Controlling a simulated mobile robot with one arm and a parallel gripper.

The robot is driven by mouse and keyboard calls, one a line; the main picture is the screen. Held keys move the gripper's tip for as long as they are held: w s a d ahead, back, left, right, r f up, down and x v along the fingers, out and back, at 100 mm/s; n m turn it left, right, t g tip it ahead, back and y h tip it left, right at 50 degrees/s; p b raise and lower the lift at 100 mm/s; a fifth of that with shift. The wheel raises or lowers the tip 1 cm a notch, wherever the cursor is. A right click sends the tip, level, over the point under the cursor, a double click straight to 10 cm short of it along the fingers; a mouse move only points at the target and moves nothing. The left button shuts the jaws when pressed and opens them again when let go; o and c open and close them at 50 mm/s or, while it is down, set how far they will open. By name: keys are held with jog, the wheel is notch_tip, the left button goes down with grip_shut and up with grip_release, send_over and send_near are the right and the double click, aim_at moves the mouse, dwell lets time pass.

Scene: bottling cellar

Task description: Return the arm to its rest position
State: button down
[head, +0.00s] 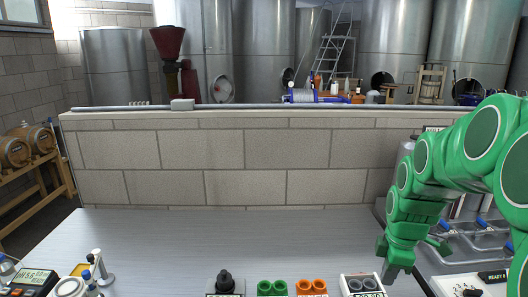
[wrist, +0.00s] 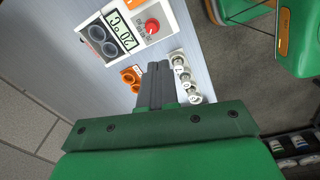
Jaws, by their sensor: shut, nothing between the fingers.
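My green arm reaches in from the right in the head view, bent downward. My gripper (head: 392,278) points down over the front right of the grey bench (head: 250,235), just right of a block with two dark wells. In the wrist view the two dark fingers of my gripper (wrist: 155,88) lie together, shut, with nothing between them. Bench items show beyond the fingertips.
Along the front edge are a black stand (head: 225,284), a green holder (head: 272,288), an orange holder (head: 312,287) and the block with wells (head: 362,284). A pH meter (head: 30,282) is at left, blue-valved equipment (head: 481,222) at right. The bench middle is clear before a wall (head: 220,160).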

jog(key=s+a+r+m+g, duration=0.1)
jog(key=s+a+m, duration=0.6)
jog(key=s, duration=0.5)
jog(key=s+a+r+m+g, duration=0.1)
jog(key=s+a+m, duration=0.6)
jog(key=s, duration=0.6)
jog(key=shift+a+m+g, duration=0.3)
jog(key=shift+a+m, duration=0.1)
jog(key=shift+a, duration=0.15)
jog(key=shift+s, duration=0.1)
